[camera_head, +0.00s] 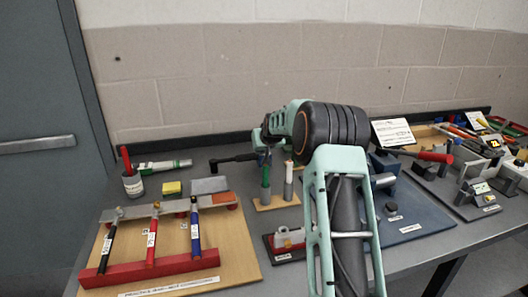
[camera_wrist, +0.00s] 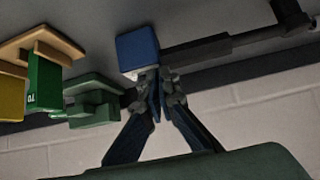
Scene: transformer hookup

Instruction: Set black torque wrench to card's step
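The black torque wrench (camera_head: 234,158) shows in the head view as a dark bar reaching left from behind my arm. In the wrist view the wrench (camera_wrist: 220,46) runs right from a blue block (camera_wrist: 138,50) to a square head at the top right. My gripper (camera_wrist: 157,90) has its fingertips close together at the edge of this block, at the wrench's near end. They look shut on the wrench, though the exact contact is partly hidden. My arm hides the gripper in the head view. A white card (camera_head: 393,133) stands at the back right; its writing is too small to read.
A wooden stand (camera_head: 278,203) holds green- and white-topped tools close to my arm. A wooden board (camera_head: 240,258) with three coloured handles lies front left. A cup (camera_head: 133,185) and yellow block (camera_head: 172,188) stand behind it. Blue plates and fixtures fill the right side.

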